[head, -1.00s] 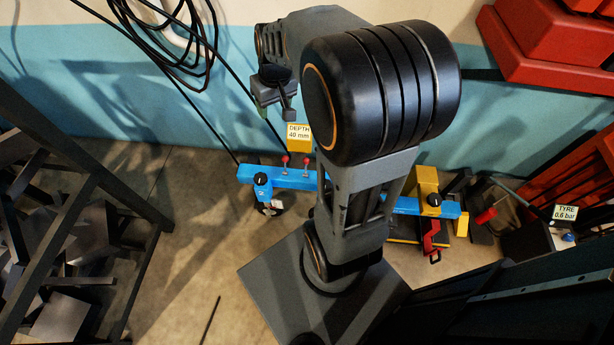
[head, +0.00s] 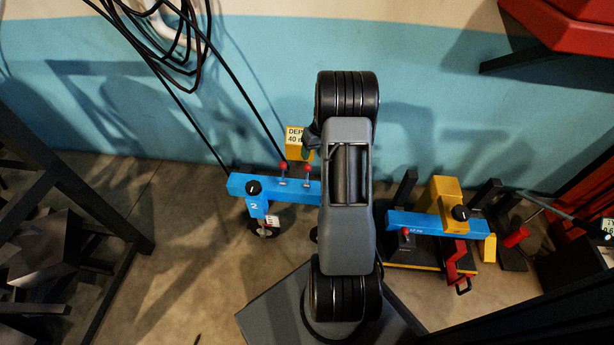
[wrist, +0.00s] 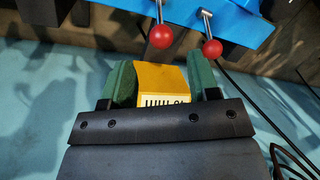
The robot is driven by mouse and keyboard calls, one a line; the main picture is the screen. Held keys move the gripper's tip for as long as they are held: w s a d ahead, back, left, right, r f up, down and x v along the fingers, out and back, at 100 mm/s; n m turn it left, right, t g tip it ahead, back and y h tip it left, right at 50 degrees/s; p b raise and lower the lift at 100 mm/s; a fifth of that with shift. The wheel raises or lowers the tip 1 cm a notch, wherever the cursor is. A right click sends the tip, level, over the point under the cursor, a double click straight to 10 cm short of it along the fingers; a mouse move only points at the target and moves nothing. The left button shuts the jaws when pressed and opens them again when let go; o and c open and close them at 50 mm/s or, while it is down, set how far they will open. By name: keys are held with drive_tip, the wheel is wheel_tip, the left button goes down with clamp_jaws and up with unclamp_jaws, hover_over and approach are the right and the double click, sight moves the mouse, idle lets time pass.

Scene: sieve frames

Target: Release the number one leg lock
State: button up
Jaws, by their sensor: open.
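A blue beam (head: 415,226) runs low along the wall, its middle hidden by my arm. At its left end is a blue leg marked 2 (head: 256,206) with a black knob (head: 253,188). Another black knob (head: 460,213) sits by a yellow block on the right; I can read no number there. No leg marked 1 is readable, so I cannot tell which lock is number one. My gripper (wrist: 161,74) is open, its green pads apart. A yellow labelled block (wrist: 160,84) shows between them in the wrist view; I cannot tell its depth.
Two red-ball levers (head: 283,167) stand on the beam and show large in the wrist view (wrist: 161,37). Black cables (head: 170,40) hang at the upper left. A dark rack (head: 75,195) stands left; red equipment (head: 570,20) is right. Bare floor lies front left.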

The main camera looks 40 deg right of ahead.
sight(308, 170)
drive_tip(key=b+x, duration=0.3)
drive_tip(key=x, duration=0.6)
drive_tip(key=shift+f, duration=0.4)
drive_tip(key=shift+c, duration=0.5)
clamp_jaws()
